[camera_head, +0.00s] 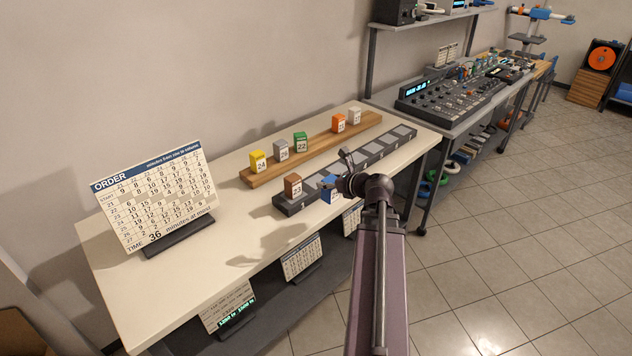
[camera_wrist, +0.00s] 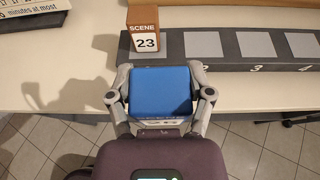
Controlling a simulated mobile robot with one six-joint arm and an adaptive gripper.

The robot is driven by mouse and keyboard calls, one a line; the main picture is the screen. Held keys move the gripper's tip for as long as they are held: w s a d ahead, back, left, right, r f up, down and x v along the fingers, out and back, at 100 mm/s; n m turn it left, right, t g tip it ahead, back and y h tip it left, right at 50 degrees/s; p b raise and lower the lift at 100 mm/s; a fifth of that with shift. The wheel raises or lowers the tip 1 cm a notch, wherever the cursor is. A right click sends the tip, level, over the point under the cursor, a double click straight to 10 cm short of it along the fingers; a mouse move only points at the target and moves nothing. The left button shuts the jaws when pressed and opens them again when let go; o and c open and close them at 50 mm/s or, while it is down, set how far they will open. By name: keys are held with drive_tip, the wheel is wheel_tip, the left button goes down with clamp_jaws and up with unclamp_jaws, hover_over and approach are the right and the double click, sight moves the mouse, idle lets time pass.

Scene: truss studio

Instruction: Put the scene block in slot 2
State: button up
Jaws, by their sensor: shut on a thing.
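My gripper (camera_wrist: 156,98) is shut on a blue block (camera_wrist: 152,83), its two fingers on the block's left and right sides. In the head view the blue block (camera_head: 329,189) is at the front edge of the dark slot rail (camera_head: 290,208), partly hidden by my gripper (camera_head: 335,186). In the wrist view the block is in front of the rail, whose slot 2 pad (camera_wrist: 203,45) is bare. A brown block (camera_wrist: 144,36) marked SCENE 23 stands on the rail's first slot, left of slot 2. It is also in the head view (camera_head: 293,186).
A wooden board (camera_head: 268,175) behind the rail holds a yellow block (camera_head: 258,161), a grey block (camera_head: 281,150), a green block (camera_head: 301,143), an orange block (camera_head: 339,123) and another grey block (camera_head: 354,117). The ORDER card (camera_head: 153,196) stands at left. The rail's other slots look bare.

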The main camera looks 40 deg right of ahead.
drive_tip(key=w+d+f+b, duration=0.1)
drive_tip(key=w+d, duration=0.5)
drive_tip(key=w, duration=0.7)
drive_tip(key=shift+w+f, duration=0.15)
drive_tip(key=shift+w, duration=0.05)
drive_tip(key=shift+w+d, duration=0.1)
drive_tip(key=shift+w+d+f+b, duration=0.25)
drive_tip(key=shift+w+f+b, duration=0.35)
drive_tip(key=shift+b, duration=0.2)
drive_tip(key=shift+s+f+b, duration=0.1)
drive_tip(key=shift+f+b, duration=1.15)
drive_tip(key=shift+f, duration=0.1)
drive_tip(key=o, duration=1.2)
